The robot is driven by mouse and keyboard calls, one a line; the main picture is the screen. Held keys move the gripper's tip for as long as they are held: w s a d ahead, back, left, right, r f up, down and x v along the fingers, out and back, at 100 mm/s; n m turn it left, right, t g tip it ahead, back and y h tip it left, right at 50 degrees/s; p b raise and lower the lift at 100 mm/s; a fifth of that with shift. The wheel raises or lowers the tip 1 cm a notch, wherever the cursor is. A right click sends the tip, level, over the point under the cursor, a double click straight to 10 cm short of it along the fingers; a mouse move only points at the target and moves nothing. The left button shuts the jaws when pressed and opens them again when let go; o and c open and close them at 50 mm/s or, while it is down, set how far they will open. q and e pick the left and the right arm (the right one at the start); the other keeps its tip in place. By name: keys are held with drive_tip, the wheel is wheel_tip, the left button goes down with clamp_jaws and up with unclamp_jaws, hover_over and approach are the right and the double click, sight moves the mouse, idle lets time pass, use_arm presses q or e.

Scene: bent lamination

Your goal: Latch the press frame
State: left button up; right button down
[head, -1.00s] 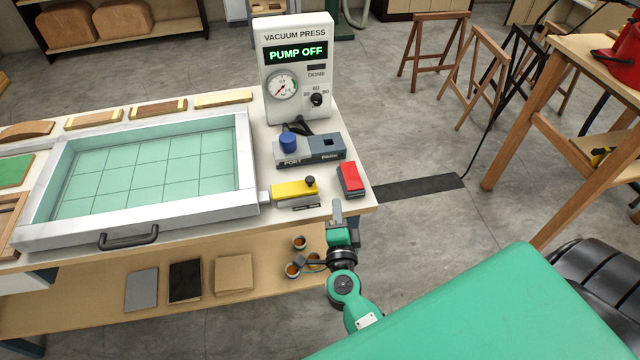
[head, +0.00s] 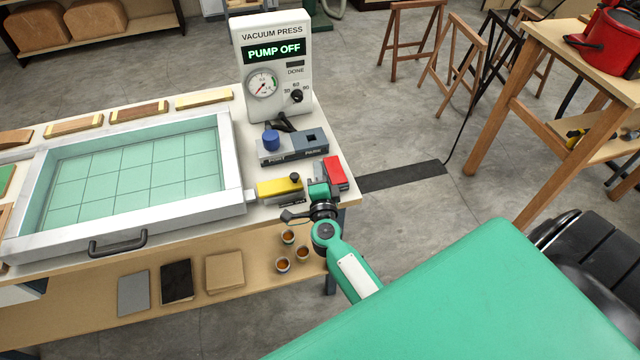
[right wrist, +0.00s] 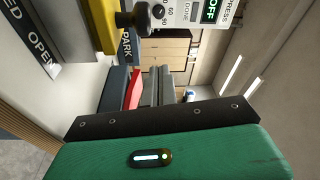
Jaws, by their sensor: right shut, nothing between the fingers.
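The press frame (head: 232,165) is white and lies flat on the bench, with a green gridded panel (head: 130,172) inside it. A yellow latch block (head: 272,189) with a black knob (head: 295,177) sits by the frame's right side. In the right wrist view the yellow block (right wrist: 103,22) and black knob (right wrist: 138,17) are at the top left, near a plate lettered OPEN (right wrist: 38,45). My right gripper (head: 311,184) is just right of the knob. Its grey fingers (right wrist: 157,82) are shut and empty, apart from the knob. My left gripper is not in view.
A red block (head: 334,172) is close beside my right gripper. Behind are a grey port box with a blue cap (head: 271,140) and the vacuum press unit (head: 272,40), reading PUMP OFF. A black handle (head: 118,243) is on the frame's front. Cups stand on the lower shelf.

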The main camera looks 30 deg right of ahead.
sight(289, 189)
drive_tip(key=shift+a+f, duration=0.25)
drive_tip(key=shift+a, duration=0.75)
drive_tip(key=shift+a+f, duration=0.2)
drive_tip(key=shift+a, duration=0.8)
drive_tip(key=a, duration=0.2)
drive_tip(key=w+a, duration=0.1)
drive_tip(key=a, duration=0.1)
drive_tip(key=shift+a, duration=0.15)
